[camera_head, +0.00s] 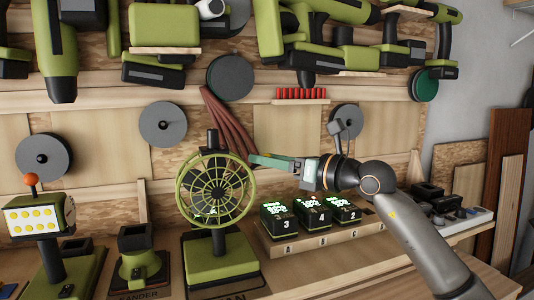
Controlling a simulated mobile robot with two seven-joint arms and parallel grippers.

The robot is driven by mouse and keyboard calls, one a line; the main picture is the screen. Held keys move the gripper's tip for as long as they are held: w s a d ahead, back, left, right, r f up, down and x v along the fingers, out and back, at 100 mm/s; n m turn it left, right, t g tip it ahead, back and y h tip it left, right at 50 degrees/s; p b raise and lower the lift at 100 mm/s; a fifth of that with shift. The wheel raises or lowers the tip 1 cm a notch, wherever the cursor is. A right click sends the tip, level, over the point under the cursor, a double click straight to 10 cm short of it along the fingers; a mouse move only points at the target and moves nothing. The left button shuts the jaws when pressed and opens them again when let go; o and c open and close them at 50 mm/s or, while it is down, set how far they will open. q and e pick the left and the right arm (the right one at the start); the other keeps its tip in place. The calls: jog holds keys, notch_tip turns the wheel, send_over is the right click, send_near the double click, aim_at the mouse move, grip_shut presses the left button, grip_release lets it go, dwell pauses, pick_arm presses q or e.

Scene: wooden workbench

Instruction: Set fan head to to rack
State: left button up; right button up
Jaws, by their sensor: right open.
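The fan head (216,190), a round green wire cage, is upright in front of the dark post (213,140) of a green stand. I cannot tell if it is fixed to the post. The stand's green base (207,262) sits on the bench, on a dark plate with partly hidden lettering. My right gripper (262,160) comes in from the right. It is open, with its fingertips beside the cage's upper right rim; whether they touch is unclear. My left gripper is not in view.
Right of the fan, a wooden block (318,238) holds several numbered batteries (311,210). Left of it stand a sander stand (138,262) and a yellow-dotted lamp (40,218).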

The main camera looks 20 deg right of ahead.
jog(key=shift+w+a, duration=0.25)
jog(key=shift+w, duration=0.05)
jog(key=shift+c, duration=0.2)
grip_shut()
dwell(1.1)
